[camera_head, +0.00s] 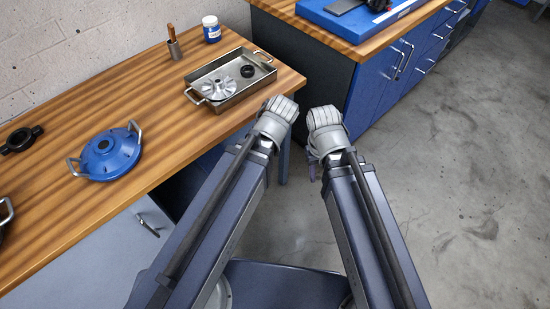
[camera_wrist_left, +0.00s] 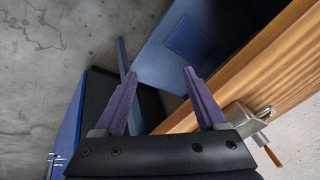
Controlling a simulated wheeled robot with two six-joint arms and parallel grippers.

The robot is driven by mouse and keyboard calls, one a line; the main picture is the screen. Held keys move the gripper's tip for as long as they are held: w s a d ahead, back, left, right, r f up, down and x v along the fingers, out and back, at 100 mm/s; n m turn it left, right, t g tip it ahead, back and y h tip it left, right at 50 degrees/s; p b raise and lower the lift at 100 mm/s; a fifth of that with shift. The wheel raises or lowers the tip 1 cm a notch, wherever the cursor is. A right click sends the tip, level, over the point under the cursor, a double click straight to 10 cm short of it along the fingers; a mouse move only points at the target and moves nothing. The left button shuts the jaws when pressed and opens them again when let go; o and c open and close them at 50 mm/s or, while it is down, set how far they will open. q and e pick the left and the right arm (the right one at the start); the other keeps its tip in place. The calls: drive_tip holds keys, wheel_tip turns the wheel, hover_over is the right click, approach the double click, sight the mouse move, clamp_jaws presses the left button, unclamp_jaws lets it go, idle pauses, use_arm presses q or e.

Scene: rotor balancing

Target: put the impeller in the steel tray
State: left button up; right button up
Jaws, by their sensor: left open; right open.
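The silver finned impeller (camera_head: 219,88) lies inside the steel tray (camera_head: 232,103), towards its left end. A small black ring (camera_head: 247,71) lies in the same tray, to the right of the impeller. The tray's edge also shows in the left wrist view (camera_wrist_left: 237,116). My left gripper (camera_wrist_left: 160,73) is open, with nothing between its fingers, off the table's front edge near the tray. In the head view its fingers are hidden behind its wrist. My right gripper (camera_head: 313,166) is open and apart from the tray, over the floor; its fingers show only partly.
A blue round housing with two handles (camera_head: 108,153) sits on the wooden table (camera_head: 160,90), left of the tray. A black part (camera_head: 21,139) lies further left. A brown cup with a stick (camera_head: 175,47) and a white-capped jar (camera_head: 211,29) stand behind the tray. Blue cabinets (camera_head: 390,75) stand at right.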

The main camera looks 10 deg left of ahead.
use_arm(q)
drive_tip(key=s+d+f+m+g+h, duration=0.1)
drive_tip(key=s+d+m+g+h, duration=0.1)
drive_tip(key=s+d, duration=0.4)
drive_tip(key=s+m+g, duration=0.1)
drive_tip(key=m, duration=0.1)
drive_tip(key=shift+s+f+m, duration=0.2)
drive_tip(key=shift+f+m, duration=0.1)
